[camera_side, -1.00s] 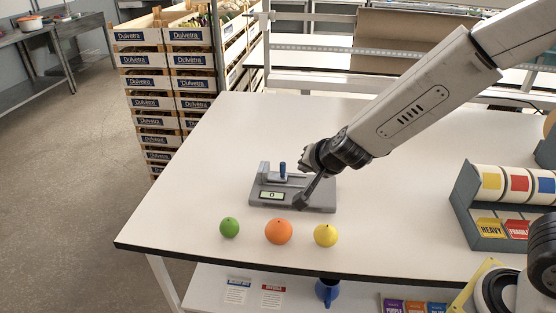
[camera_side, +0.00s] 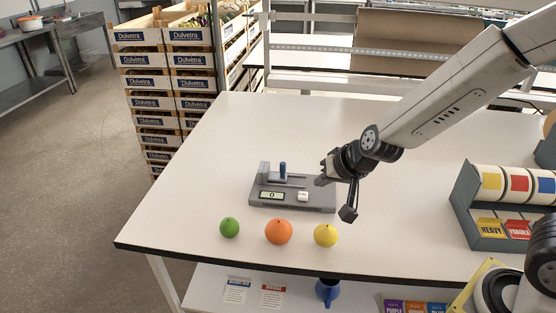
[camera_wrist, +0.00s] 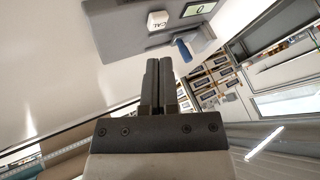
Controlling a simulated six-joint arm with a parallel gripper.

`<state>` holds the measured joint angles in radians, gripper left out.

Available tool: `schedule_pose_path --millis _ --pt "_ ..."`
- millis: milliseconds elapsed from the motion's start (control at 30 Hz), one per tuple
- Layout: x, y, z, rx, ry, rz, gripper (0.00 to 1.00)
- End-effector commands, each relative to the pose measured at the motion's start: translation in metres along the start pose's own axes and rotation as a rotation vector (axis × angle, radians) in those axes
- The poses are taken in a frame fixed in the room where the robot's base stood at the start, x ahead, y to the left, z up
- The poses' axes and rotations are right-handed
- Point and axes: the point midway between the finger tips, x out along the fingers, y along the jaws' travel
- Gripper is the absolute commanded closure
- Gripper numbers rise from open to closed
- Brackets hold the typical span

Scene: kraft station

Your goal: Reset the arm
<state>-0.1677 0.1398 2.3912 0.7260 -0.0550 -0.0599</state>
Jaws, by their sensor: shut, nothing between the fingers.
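The grey measuring device (camera_side: 322,203) lies on the table with a small display (camera_side: 271,195) reading 0, a blue knob (camera_side: 283,170) and a white button (camera_side: 303,196). In the wrist view the device (camera_wrist: 115,38) shows its white button (camera_wrist: 158,20), marked CAL, and its blue knob (camera_wrist: 184,50).
Green (camera_side: 229,228), orange (camera_side: 278,231) and yellow (camera_side: 326,235) round fruits sit along the table's front edge. A grey rack (camera_side: 468,212) with tape rolls and label cards stands at the right. Stacked crates (camera_side: 150,85) stand behind left. The table's middle is clear.

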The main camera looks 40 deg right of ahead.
Motion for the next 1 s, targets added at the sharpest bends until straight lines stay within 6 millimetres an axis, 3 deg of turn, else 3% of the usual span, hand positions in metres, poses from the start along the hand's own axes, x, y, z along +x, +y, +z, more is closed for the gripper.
schedule_pose_path --millis 400,600,1000 --pt "-0.03 0.068 0.047 -0.356 -0.268 0.094 1.0" --pt "-0.043 0.095 0.061 -0.471 -0.359 0.152 1.0" --pt "-0.048 0.105 0.065 -0.511 -0.393 0.175 1.0"
